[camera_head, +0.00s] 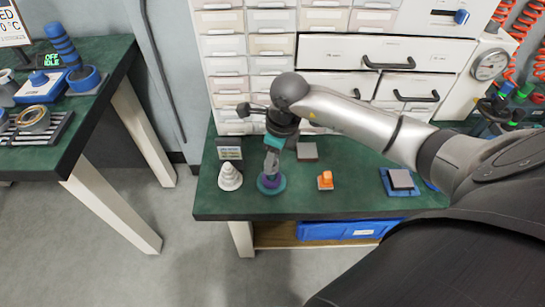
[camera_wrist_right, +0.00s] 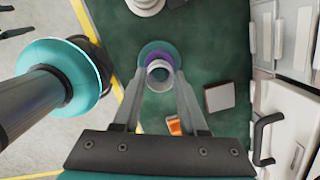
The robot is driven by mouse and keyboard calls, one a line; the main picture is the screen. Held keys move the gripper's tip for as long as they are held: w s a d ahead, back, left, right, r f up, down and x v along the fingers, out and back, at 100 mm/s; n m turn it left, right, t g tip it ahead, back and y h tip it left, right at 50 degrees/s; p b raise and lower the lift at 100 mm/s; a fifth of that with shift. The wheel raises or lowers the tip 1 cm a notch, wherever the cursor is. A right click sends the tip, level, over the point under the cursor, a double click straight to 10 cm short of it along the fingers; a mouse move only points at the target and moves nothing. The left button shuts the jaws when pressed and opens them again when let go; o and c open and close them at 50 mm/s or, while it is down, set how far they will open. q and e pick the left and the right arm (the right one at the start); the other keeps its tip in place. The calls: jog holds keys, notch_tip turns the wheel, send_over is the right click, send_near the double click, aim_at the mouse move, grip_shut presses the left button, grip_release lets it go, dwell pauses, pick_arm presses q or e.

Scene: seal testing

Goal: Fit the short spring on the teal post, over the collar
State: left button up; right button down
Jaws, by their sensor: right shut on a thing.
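My right gripper (camera_head: 271,167) reaches down over the teal base (camera_head: 263,190) on the green bench. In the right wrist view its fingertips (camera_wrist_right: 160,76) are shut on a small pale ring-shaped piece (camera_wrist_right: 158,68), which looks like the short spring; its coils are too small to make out. Below it a purple collar (camera_wrist_right: 166,57) rests on the teal base (camera_wrist_right: 156,44). The spring hides the teal post, so I cannot tell whether it is around the post or just above it. In the head view the purple collar (camera_head: 271,180) shows under the fingers.
A white stepped cone (camera_head: 230,178) and a small sign (camera_head: 230,153) stand left of the base. A grey block (camera_head: 307,151) is behind right, an orange piece (camera_head: 325,181) to the right. A blue tray (camera_head: 390,190) is further right. Drawers (camera_head: 345,52) rise behind.

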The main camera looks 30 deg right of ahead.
jog(key=shift+f+b, duration=0.6)
jog(key=shift+f, duration=0.2)
jog(key=shift+c, duration=1.8)
grip_release()
jog(key=shift+r, duration=0.1)
notch_tip(320, 180, up, 7)
jog(key=p, duration=0.6)
